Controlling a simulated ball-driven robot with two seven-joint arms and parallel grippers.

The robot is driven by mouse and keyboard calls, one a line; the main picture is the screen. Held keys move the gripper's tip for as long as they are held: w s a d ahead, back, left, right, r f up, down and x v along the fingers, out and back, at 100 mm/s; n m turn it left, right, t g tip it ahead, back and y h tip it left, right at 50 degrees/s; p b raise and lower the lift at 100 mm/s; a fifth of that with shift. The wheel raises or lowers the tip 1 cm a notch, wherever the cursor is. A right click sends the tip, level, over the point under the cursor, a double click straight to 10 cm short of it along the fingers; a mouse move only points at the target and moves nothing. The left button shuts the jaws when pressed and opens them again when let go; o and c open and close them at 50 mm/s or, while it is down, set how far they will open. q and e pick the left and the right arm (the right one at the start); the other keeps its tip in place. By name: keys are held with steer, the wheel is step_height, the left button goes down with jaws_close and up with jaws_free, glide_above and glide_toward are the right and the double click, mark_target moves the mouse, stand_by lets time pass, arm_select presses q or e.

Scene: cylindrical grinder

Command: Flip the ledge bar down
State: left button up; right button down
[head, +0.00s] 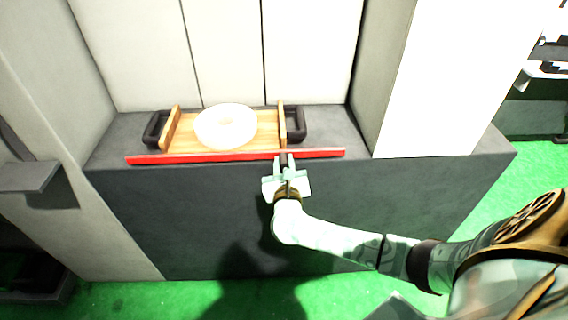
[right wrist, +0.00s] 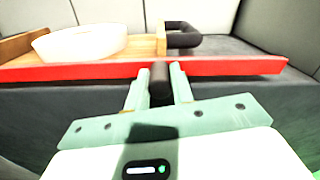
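The ledge bar is a long red bar (head: 220,157) along the front edge of a dark grey ledge, and it stands up as a low lip. It crosses the right wrist view (right wrist: 80,71) too. A short dark handle (right wrist: 160,85) sticks out from its front. My right gripper (head: 284,157) is at the bar, right of its middle. In the right wrist view its two fingers (right wrist: 161,72) stand on both sides of the dark handle, with no clear gap visible. My left gripper is in neither view.
Behind the bar, a wooden tray (head: 266,130) with dark handles holds a round white object (head: 225,127). The grey ledge (head: 340,135) has free room right of the tray. Pale walls close in the back and sides. A green floor (head: 130,302) lies in front.

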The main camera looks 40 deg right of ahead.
mark_target(321, 189)
steer(key=shift+f, duration=0.15)
steer(key=shift+f+n+b, duration=0.35)
steer(key=shift+f+n, duration=0.25)
steer(key=shift+f, duration=0.25)
steer(key=s+d+f+n+b, duration=0.1)
steer(key=d+f+n, duration=0.1)
steer(key=f+n, duration=0.2)
steer(key=s+d+f+n+b, duration=0.1)
steer(key=s+d+f+n, duration=0.1)
steer(key=d+f+n, duration=0.1)
steer(key=s+d+f+n+b, duration=0.1)
steer(key=s+d+f+n, duration=0.1)
steer(key=f+n, duration=0.3)
steer(key=shift+s+d+f, duration=0.15)
steer(key=shift+d+f, duration=0.45)
steer(key=shift+d, duration=0.05)
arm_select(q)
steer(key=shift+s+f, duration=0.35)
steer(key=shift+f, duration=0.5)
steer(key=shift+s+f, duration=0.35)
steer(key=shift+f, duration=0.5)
arm_select(e)
steer(key=shift+s+d+f+n, duration=0.2)
steer(key=shift+s+d+n, duration=0.1)
steer(key=shift+d+n, duration=0.2)
steer(key=shift+s+d+f+n, duration=0.15)
steer(key=shift+s+d+n, duration=0.15)
steer(key=shift+n, duration=0.2)
steer(key=shift+d, duration=0.1)
